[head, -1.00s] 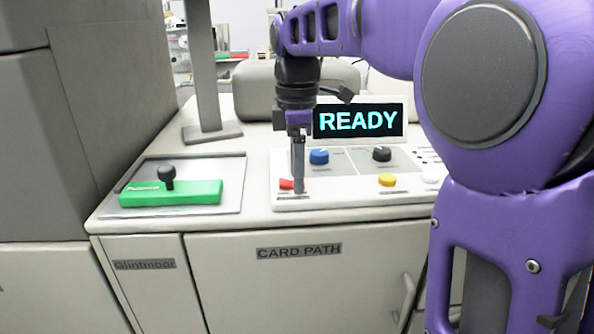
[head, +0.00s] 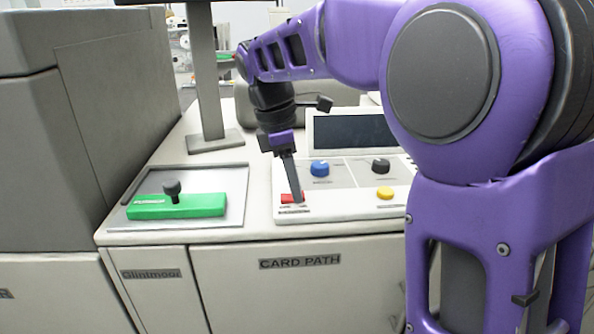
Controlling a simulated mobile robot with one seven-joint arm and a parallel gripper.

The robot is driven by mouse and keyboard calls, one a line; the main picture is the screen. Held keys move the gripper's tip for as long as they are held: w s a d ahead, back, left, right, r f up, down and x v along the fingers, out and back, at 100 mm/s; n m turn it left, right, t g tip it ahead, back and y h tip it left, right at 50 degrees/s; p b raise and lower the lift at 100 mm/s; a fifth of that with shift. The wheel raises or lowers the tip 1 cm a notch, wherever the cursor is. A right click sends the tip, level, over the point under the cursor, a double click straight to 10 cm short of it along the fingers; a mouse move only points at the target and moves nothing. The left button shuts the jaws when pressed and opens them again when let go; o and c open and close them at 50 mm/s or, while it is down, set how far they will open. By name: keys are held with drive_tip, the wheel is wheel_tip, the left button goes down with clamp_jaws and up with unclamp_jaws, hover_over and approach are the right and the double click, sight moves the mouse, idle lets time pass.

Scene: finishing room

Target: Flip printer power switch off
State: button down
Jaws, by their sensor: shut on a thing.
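The red power switch (head: 290,198) sits at the front left of the white control panel (head: 340,207). My gripper (head: 298,197) reaches down from above, tilted, with its narrow fingers together and their tips at the red switch. It is shut on the switch, and the fingers hide part of it. The printer's display (head: 352,131) behind the panel is dark and shows no text.
A blue knob (head: 320,168), a black knob (head: 380,166) and a yellow button (head: 385,193) are on the panel near my gripper. A green block (head: 205,205) with a black knob lies on a plate to the left. A grey post (head: 205,90) stands behind.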

drive_tip(key=shift+a+h, duration=0.1)
drive_tip(key=shift+h, duration=0.2)
drive_tip(key=c, duration=0.6)
unclamp_jaws()
drive_tip(key=shift+r, duration=0.1)
drive_tip(key=p+v, duration=0.4)
drive_tip(key=v, duration=1.3)
drive_tip(key=shift+p, duration=0.4)
drive_tip(key=shift+r, duration=0.1)
